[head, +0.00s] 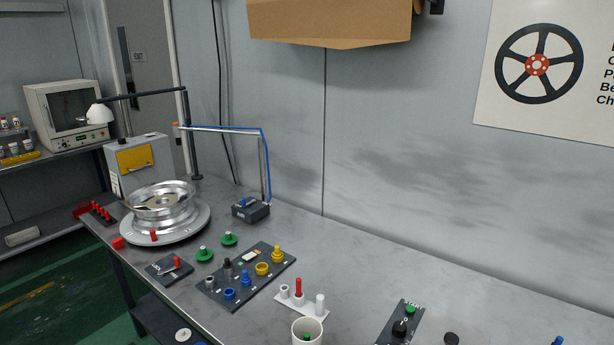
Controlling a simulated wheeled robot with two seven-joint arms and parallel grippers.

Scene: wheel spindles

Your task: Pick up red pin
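A red pin (298,287) stands upright in a white holder (312,311) near the front middle of the table. The holder also carries two white posts, one on each side of the pin. Another small red piece (177,262) sits on a small dark plate (160,274) further left. Several red pegs stand in a dark rack (101,214) at the table's far left end. Neither of my grippers is in view.
A silver wheel rim (161,204) stands on a round base at the left. A dark board (222,296) holds blue, yellow and grey parts. A white cup (307,333) is in front of the white holder. The table's back right is clear.

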